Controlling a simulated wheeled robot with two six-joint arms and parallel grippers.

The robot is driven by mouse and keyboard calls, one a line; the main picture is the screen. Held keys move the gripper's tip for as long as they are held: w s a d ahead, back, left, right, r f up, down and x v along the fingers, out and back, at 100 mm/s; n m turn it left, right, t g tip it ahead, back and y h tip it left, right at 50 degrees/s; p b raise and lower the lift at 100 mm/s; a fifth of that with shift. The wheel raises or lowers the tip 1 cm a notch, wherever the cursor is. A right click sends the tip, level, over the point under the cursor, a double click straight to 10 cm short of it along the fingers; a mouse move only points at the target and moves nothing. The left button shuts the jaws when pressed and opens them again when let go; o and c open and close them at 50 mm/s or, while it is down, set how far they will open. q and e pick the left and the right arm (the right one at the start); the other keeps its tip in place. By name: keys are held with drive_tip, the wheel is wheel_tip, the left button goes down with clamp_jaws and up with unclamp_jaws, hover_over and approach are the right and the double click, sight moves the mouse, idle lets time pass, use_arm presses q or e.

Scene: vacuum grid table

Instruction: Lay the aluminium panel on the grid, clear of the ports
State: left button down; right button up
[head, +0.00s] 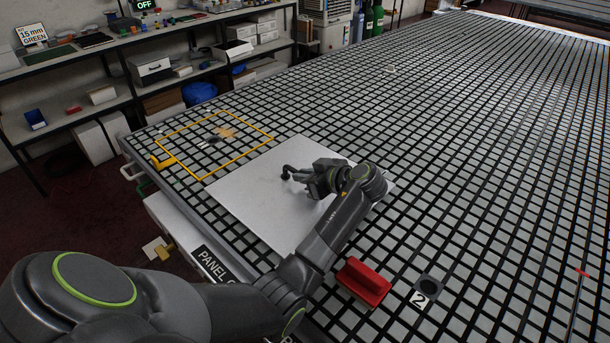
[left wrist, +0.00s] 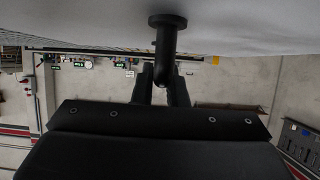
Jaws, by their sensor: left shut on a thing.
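The aluminium panel (head: 250,195) is a flat pale square at the left end of the grid (head: 450,120). I cannot tell whether it rests on the bars or hangs just above them. A black knob-like handle (head: 289,172) stands on its face. My left gripper (head: 308,180) is shut on this handle. In the left wrist view, the handle's post and round flange (left wrist: 167,22) meet the panel (left wrist: 255,25), with the gripper fingers (left wrist: 163,75) around its end. A dark round port (head: 431,285) marked 2 lies to the panel's lower right, apart from it. My right gripper is out of view.
A red block with a grip (head: 363,283) sits between the panel and port 2. The grid to the right is mostly bare. Shelves (head: 100,105) stand behind.

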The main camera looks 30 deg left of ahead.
use_arm(q)
drive_tip(key=shift+r, duration=0.15)
idle(0.3)
drive_tip(key=shift+f+b, duration=0.55)
drive_tip(key=shift+f, duration=0.1)
drive_tip(key=c, duration=1.4)
unclamp_jaws()
drive_tip(key=shift+s, duration=0.1)
drive_tip(key=shift+o, duration=0.2)
drive_tip(key=shift+f, duration=0.15)
